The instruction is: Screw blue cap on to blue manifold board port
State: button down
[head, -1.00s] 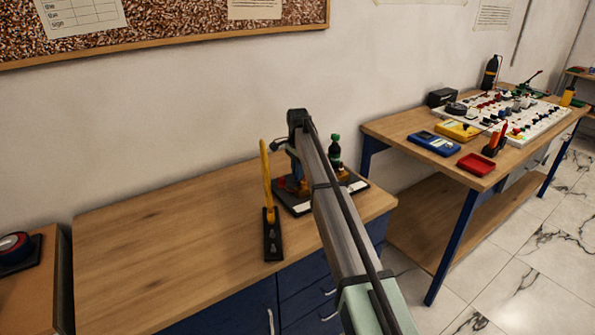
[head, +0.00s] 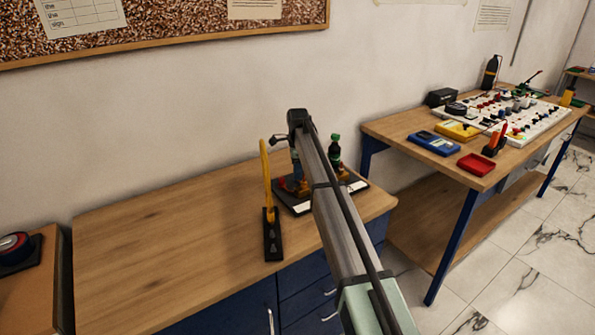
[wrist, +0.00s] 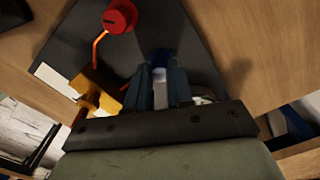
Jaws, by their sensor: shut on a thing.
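My gripper (wrist: 160,90) points down over the dark manifold board (wrist: 195,50) in the wrist view. Its two fingers are shut, with a blue piece (wrist: 158,57), likely the blue cap, at their tips. The blue port under it is hidden, so I cannot tell whether the cap is seated on it. In the head view the board (head: 295,209) lies at the right end of the near bench, and my arm covers much of it and the gripper's tips.
A red round cap or knob (wrist: 120,16) and a brass fitting (wrist: 96,88) stand left of my gripper. The bench's left is clear.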

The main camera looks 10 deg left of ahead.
jog(key=shift+s+d+m, duration=0.1)
jog(key=shift+d+m, duration=0.2)
jog(key=shift+m, duration=0.6)
jog(key=c, duration=1.4)
grip_release()
jog(key=o, duration=0.8)
jog(key=shift+a, duration=0.25)
